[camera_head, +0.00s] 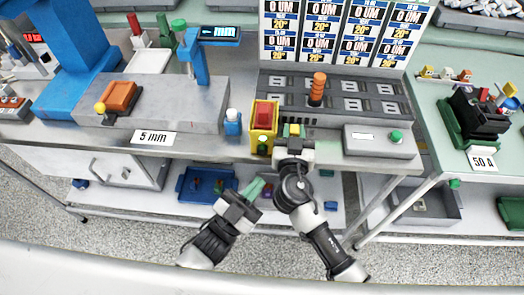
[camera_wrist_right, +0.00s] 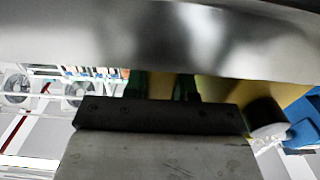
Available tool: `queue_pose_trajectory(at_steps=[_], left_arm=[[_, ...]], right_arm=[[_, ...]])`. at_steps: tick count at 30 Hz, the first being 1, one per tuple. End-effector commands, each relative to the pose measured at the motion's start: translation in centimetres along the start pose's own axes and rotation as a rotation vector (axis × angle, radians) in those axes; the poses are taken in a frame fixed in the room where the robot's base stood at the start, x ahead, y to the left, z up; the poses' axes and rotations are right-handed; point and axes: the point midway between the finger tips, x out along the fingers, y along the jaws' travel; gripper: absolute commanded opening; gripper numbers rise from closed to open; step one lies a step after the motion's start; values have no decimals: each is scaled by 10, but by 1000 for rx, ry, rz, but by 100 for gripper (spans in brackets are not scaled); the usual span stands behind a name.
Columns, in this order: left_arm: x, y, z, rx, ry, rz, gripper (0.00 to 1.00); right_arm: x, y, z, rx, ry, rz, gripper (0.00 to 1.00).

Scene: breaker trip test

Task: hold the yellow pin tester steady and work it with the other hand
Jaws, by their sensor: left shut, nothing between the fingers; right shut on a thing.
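The yellow pin tester (camera_head: 257,137), a yellow block with a red top part, stands upright at the bench's front edge. My right gripper (camera_head: 293,131) is right beside it on its right side, its green fingers shut on a yellow part that looks like a piece of the tester. In the right wrist view, the fingers (camera_wrist_right: 160,87) have yellow between them, and a larger yellow surface (camera_wrist_right: 240,92) shows to the right; a grey shape covers the top. My left gripper (camera_head: 254,188) is shut and empty, below and in front of the bench edge, apart from the tester.
A small blue and white bottle (camera_head: 233,124) stands just left of the tester. A grey slotted block (camera_head: 350,104) with an orange peg (camera_head: 318,88) is behind, and a grey box with a green button (camera_head: 396,137) is to the right. A blue tray (camera_head: 190,193) lies on the shelf below.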

Motion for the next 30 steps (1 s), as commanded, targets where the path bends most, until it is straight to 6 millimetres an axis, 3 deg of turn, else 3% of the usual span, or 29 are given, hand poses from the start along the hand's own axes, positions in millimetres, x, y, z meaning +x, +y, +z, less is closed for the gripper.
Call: queue_pose_trajectory(at_steps=[12,13,18,30], left_arm=[[0,0,0,0,0,0,0],[0,0,0,0,0,0,0],[0,0,0,0,0,0,0],[0,0,0,0,0,0,0]], right_arm=[[0,0,0,0,0,0,0],[0,0,0,0,0,0,28],[0,0,0,0,0,0,54],[-10,0,1,0,-1,-1,55]])
